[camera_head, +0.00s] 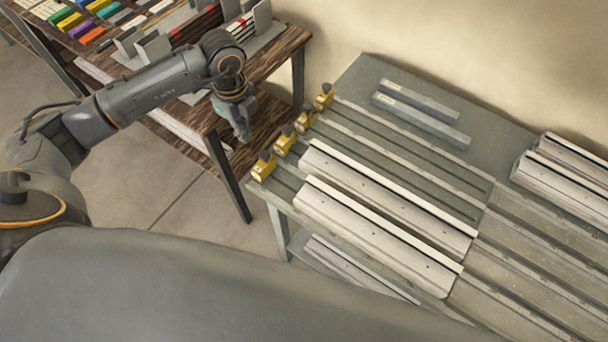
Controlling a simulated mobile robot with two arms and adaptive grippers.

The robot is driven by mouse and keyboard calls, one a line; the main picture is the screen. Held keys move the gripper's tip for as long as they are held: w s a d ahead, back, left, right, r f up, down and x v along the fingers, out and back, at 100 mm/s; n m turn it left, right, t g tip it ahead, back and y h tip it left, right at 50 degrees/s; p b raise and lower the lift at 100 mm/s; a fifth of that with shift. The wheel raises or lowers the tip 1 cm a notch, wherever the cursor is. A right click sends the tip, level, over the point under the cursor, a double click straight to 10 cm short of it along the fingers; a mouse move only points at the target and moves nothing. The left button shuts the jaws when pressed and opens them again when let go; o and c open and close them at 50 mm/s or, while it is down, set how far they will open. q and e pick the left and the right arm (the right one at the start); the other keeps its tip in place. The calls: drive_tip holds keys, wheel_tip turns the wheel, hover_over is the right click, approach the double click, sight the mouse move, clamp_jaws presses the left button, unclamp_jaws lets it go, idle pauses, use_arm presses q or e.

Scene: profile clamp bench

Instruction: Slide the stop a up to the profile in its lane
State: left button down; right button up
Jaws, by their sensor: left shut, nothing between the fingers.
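Several yellow stops with dark knobs sit at the left ends of the bench lanes: the nearest stop (262,168), a second stop (285,143), a third stop (305,121) and the farthest stop (324,97). No letters are readable, so I cannot tell which is stop a. A pale front profile (370,238) lies in the nearest lane, with a gap to its stop. A second profile (385,202) lies in the lane behind, its end close to its stop. My left gripper (243,136) is shut and empty, pointing down left of the stops. My right gripper is out of view.
The clamp bench (355,85) holds two grey bars (420,113) at the back and stacked profiles (565,170) at right. The two far lanes hold no profile. A wooden table (285,45) with coloured blocks and racks stands behind my left arm.

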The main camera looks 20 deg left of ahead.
sight(264, 155)
use_arm(q)
drive_tip(key=shift+s+d+f+b, duration=0.2)
drive_tip(key=shift+d+f+b, duration=0.2)
drive_tip(key=shift+d+f, duration=0.5)
drive_tip(key=shift+s+d+f+b, duration=0.2)
drive_tip(key=shift+d+f+b, duration=0.15)
drive_tip(key=shift+d+f, duration=0.5)
drive_tip(key=shift+s+d+f+p, duration=0.15)
drive_tip(key=shift+s+d, duration=0.1)
drive_tip(key=shift+d, duration=0.25)
drive_tip(key=shift+s+d+f+p, duration=0.15)
drive_tip(key=shift+s+d, duration=0.05)
drive_tip(key=shift+d, duration=0.25)
drive_tip(key=shift+s+d, duration=0.25)
drive_tip(key=shift+d, duration=0.6)
drive_tip(key=shift+s+d, duration=0.2)
drive_tip(key=shift+d, duration=0.6)
drive_tip(key=shift+s+d+p, duration=0.25)
drive_tip(key=shift+d, duration=0.7)
drive_tip(key=shift+s+d+p, duration=0.2)
drive_tip(key=shift+s+d, duration=0.05)
drive_tip(key=shift+d, duration=0.65)
drive_tip(key=shift+s+d, duration=0.15)
drive_tip(key=shift+d, duration=0.4)
